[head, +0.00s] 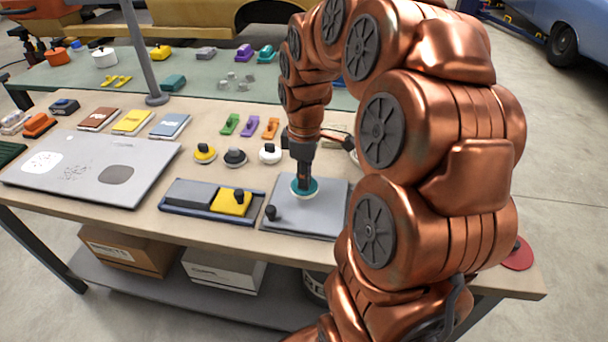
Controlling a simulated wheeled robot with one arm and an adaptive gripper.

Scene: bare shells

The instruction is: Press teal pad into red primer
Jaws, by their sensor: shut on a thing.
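My gripper (303,176) points straight down near the middle of the bench and is shut on the round teal pad (304,194). The teal pad is at the upper middle of a flat grey square plate (318,222) with a black knob at its front left. A pale ring shows around the pad. I cannot tell whether the pad touches the plate or hovers just above it. A round red thing (517,253) lies at the bench's right end, partly behind my arm; I cannot tell if it is the red primer.
Left of the plate is a blue tray (187,212) with grey and yellow parts. Behind stand yellow (205,153), black (235,157) and white (270,154) round knobbed pads. A large grey panel (140,165) lies at left. A grey post (146,60) rises behind.

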